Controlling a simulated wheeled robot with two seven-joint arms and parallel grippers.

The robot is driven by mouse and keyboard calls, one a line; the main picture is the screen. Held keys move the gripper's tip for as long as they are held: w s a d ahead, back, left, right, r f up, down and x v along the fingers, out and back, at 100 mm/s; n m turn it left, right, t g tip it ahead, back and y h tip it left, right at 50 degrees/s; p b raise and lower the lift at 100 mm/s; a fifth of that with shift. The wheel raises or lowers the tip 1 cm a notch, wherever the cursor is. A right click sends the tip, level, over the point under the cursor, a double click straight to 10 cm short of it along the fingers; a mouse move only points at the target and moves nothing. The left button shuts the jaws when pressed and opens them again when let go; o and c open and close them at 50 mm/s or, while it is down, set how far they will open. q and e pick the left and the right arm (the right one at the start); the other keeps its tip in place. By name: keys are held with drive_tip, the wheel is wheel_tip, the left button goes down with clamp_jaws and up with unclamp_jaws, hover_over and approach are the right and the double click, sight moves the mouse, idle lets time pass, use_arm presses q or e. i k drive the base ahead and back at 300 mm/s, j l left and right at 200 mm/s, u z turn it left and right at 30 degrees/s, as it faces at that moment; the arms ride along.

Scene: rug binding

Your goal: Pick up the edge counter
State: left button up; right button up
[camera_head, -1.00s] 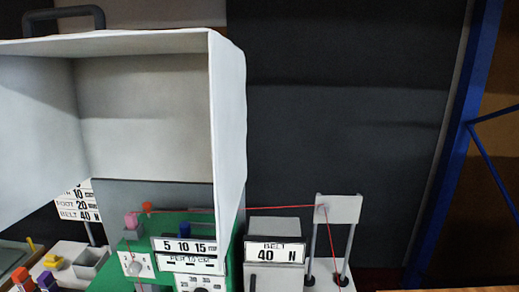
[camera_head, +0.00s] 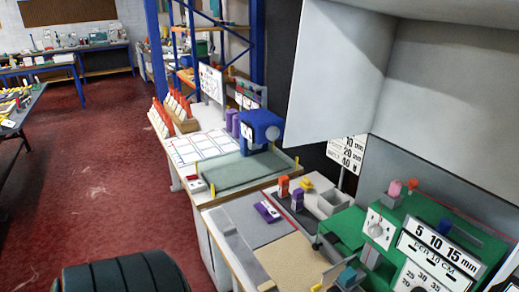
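I cannot tell for sure which thing is the edge counter. A small purple device with a white face (camera_head: 267,211) lies on the grey mat (camera_head: 244,216) of the near bench. Beside it stand an orange-topped block (camera_head: 283,187) and a purple block with an orange top (camera_head: 297,199). A yellow piece (camera_head: 306,184) lies by an open grey box (camera_head: 334,201). A green machine (camera_head: 348,226) with a "5 10 15 mm" sign (camera_head: 438,251) stands at the right. Neither of my grippers is in view.
A large pale hood (camera_head: 440,75) overhangs the upper right. A further bench holds a blue machine (camera_head: 262,128), a green bed (camera_head: 235,171) and orange-tipped cones (camera_head: 178,102). Red floor (camera_head: 90,190) is open at the left. A dark ribbed rounded shape (camera_head: 125,275) fills the bottom left.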

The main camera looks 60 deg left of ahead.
sight(268, 212)
drive_tip(key=u, duration=1.7)
drive_tip(key=j+z, duration=0.15)
drive_tip(key=z, duration=0.35)
drive_tip(key=j+z, duration=0.15)
drive_tip(key=z, duration=0.3)
drive_tip(key=j+z, duration=0.15)
drive_tip(key=z, duration=0.35)
drive_tip(key=j+z, duration=0.15)
drive_tip(key=j, duration=0.25)
drive_tip(key=k+j+z, duration=0.2)
drive_tip(key=j, duration=0.15)
drive_tip(key=j+z, duration=0.15)
drive_tip(key=j, duration=0.2)
drive_tip(key=k+j+z, duration=0.2)
drive_tip(key=j, duration=0.15)
drive_tip(key=k+j+z, duration=0.15)
drive_tip(key=j, duration=0.2)
drive_tip(key=k+j, duration=0.15)
drive_tip(key=j, duration=0.2)
drive_tip(key=k+j, duration=0.2)
drive_tip(key=j, duration=0.2)
